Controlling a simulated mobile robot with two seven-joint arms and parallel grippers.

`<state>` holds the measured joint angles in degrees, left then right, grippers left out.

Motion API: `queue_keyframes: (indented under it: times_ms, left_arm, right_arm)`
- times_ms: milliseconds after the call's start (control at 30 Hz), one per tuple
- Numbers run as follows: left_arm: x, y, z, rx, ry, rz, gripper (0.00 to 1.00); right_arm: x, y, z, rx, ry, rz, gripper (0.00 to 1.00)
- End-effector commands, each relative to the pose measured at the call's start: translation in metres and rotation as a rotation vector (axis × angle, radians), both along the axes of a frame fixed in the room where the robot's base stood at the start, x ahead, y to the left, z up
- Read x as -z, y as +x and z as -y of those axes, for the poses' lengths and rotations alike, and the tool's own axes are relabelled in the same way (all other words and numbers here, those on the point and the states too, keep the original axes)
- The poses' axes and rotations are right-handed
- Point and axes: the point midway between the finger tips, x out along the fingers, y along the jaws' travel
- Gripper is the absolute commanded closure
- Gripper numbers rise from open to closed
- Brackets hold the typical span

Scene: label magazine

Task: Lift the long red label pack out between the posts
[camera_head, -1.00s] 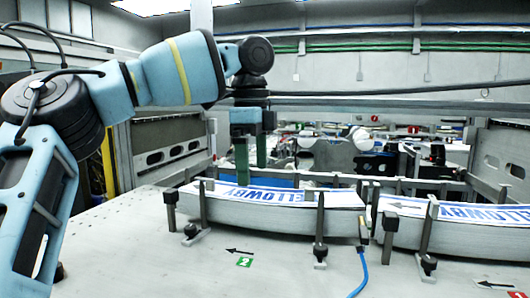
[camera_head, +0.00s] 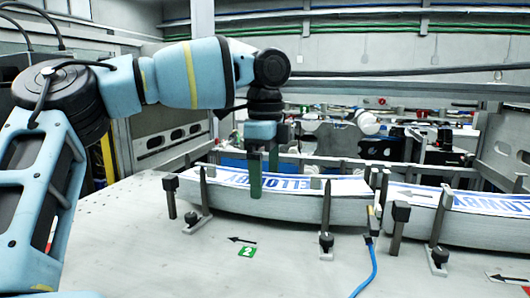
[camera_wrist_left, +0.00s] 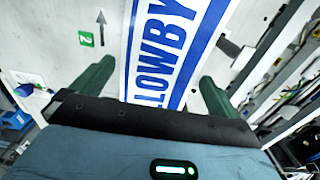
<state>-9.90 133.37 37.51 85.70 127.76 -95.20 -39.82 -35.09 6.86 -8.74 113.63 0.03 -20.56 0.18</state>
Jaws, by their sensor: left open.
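No red pack shows in these frames. A long, slightly curved white pack with blue lettering (camera_head: 290,207) lies between upright posts (camera_head: 326,215) on the pale table; its printed top also shows in the left wrist view (camera_wrist_left: 165,50). My left gripper (camera_head: 264,166) is open above the pack's left half. Its near green finger overlaps the pack's near side, and the other finger is at the far side. In the left wrist view the gripper (camera_wrist_left: 156,72) has one finger on either side of the pack, with gaps. My right gripper is not in view.
A second similar pack (camera_head: 480,222) lies to the right behind more posts (camera_head: 396,232). A green marker with a 2 (camera_head: 247,251) and an arrow are on the table in front. A blue cable (camera_head: 371,265) runs toward the front edge. The front left table is clear.

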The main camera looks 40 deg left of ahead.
Motion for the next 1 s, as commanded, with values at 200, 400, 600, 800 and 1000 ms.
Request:
queue_keyframes:
  times_ms: [200,400,600,800,1000]
  left_arm:
    - [0.017,0.000,0.000,-0.001,-0.001,0.000,0.00]
    - [0.020,0.000,0.000,-0.001,-0.001,0.000,0.00]
    - [0.019,0.000,0.000,-0.001,-0.001,0.000,0.10]
    - [0.019,0.000,0.000,-0.001,-0.001,0.000,0.37]
    - [0.018,0.000,0.000,-0.001,-0.001,0.004,0.55]
  right_arm:
    - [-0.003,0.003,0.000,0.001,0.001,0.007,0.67]
    - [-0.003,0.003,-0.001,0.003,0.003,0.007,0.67]
    - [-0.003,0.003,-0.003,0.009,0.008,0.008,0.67]
    - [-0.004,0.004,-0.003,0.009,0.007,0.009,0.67]
    - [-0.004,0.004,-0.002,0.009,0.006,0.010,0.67]
